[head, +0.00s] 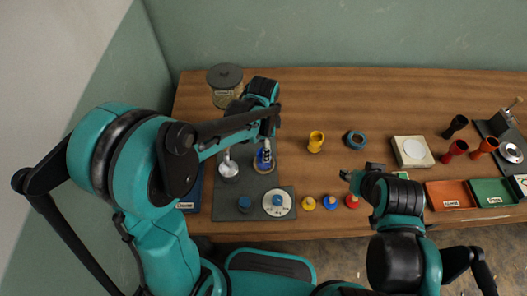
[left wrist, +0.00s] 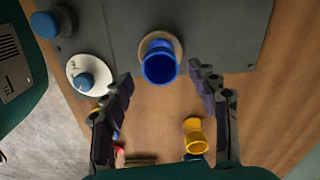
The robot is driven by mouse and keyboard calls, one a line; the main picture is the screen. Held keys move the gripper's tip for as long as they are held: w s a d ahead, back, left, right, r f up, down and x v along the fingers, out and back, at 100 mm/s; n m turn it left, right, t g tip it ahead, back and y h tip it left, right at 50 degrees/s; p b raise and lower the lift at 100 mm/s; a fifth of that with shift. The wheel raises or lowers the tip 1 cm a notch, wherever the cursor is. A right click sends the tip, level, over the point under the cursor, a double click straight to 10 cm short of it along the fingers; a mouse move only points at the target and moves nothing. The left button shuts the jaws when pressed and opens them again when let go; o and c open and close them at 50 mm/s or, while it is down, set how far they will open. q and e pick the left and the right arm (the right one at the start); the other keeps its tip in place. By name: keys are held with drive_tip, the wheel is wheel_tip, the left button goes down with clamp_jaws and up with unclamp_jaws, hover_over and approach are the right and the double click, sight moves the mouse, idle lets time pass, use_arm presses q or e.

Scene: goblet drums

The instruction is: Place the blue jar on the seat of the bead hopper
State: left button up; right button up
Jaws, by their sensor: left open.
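The blue jar (left wrist: 159,66) stands on a round tan seat (left wrist: 177,47) on the dark grey board, its open mouth facing the left wrist camera. In the head view the jar (head: 262,162) is partly hidden by my left gripper (head: 266,146). My left gripper (left wrist: 160,79) is open, its fingers apart on either side of the jar's near rim in the picture, with nothing held. I cannot tell whether a finger touches the jar. My right gripper (head: 356,173) hangs over the table's front part, and its jaws are too small to read.
A metal-topped piece (head: 228,168) and a white dial (head: 279,203) with a blue knob stand on the grey board (head: 232,210). The table's back middle is clear.

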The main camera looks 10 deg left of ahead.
use_arm(q)
drive_tip(key=s+a+r+n+t, duration=0.7)
drive_tip(key=s+a+r+n, duration=0.2)
drive_tip(key=n, duration=0.5)
drive_tip(key=p+v, duration=0.1)
drive_tip(key=v, duration=0.3)
drive_tip(key=shift+s+a, duration=0.2)
drive_tip(key=shift+a, duration=0.1)
drive_tip(key=shift+f+b, duration=0.4)
drive_tip(key=shift+f, duration=0.05)
